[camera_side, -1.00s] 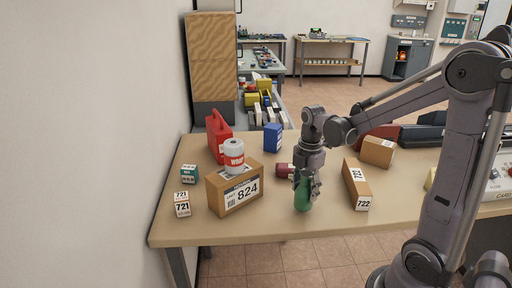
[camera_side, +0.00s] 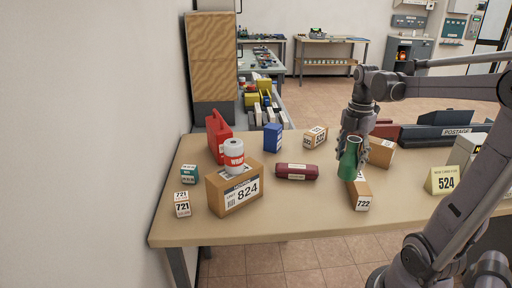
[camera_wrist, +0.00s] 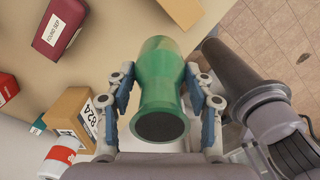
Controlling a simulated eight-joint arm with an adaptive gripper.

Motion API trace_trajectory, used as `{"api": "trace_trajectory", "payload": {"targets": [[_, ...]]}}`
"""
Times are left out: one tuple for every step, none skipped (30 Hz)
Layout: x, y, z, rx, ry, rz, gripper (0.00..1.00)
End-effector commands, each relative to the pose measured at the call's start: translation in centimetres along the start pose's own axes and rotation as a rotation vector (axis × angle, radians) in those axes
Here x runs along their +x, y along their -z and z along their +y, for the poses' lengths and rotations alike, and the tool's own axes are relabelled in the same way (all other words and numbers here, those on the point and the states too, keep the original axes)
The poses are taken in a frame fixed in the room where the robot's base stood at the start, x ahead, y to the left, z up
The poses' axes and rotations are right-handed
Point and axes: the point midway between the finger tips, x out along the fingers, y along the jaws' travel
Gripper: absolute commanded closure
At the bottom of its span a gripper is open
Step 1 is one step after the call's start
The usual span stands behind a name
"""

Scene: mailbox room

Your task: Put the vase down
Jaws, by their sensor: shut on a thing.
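The green vase (camera_side: 348,160) is in my gripper (camera_side: 355,146), with its narrower neck up and slightly tilted in the side view. My gripper is shut on it, the fingers pressing its sides. In the wrist view the vase (camera_wrist: 160,88) sits between both finger pads (camera_wrist: 160,104), its dark round mouth facing the camera. In the side view the vase overlaps the long box marked 722 (camera_side: 361,198) and looks raised above the table (camera_side: 285,222); its exact height over the box is hard to tell.
A maroon case (camera_side: 297,172) lies left of the vase. The 824 box (camera_side: 236,190) with a white-red roll (camera_side: 234,156) on it stands farther left. A brown box (camera_side: 381,153) is close behind my gripper, and a yellow 524 sign (camera_side: 443,180) stands right. The front-centre tabletop is clear.

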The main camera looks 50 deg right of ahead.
Motion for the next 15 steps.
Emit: {"api": "trace_trajectory", "payload": {"targets": [[-0.4, -1.1, 0.7, -0.003, 0.0, -0.001, 0.86], [-0.6, -1.8, 1.1, -0.008, -0.001, -0.001, 0.86], [-0.8, -2.8, 1.7, -0.015, -0.001, -0.001, 0.86], [-1.0, -3.6, 2.2, -0.022, -0.001, -0.001, 0.86], [-1.2, -4.4, 2.6, -0.027, -0.001, -0.001, 0.86], [-1.4, -5.5, 3.2, -0.036, -0.001, -0.001, 0.86], [-1.5, -6.3, 3.6, -0.043, -0.001, -0.001, 0.86], [-1.6, -7.2, 4.0, -0.048, -0.001, -0.001, 0.86], [-1.7, -8.3, 4.5, -0.057, -0.001, -0.001, 0.86], [-1.8, -9.2, 4.8, -0.063, -0.001, -0.001, 0.86], [-1.8, -10.1, 5.2, -0.069, -0.001, -0.001, 0.86], [-1.9, -11.2, 5.6, -0.078, -0.001, -0.001, 0.86], [-1.8, -12.1, 5.8, -0.083, -0.001, -0.001, 0.86], [-1.8, -13.0, 6.1, -0.091, -0.001, -0.001, 0.86], [-1.8, -14.2, 6.4, -0.099, -0.001, -0.001, 0.86]]}}
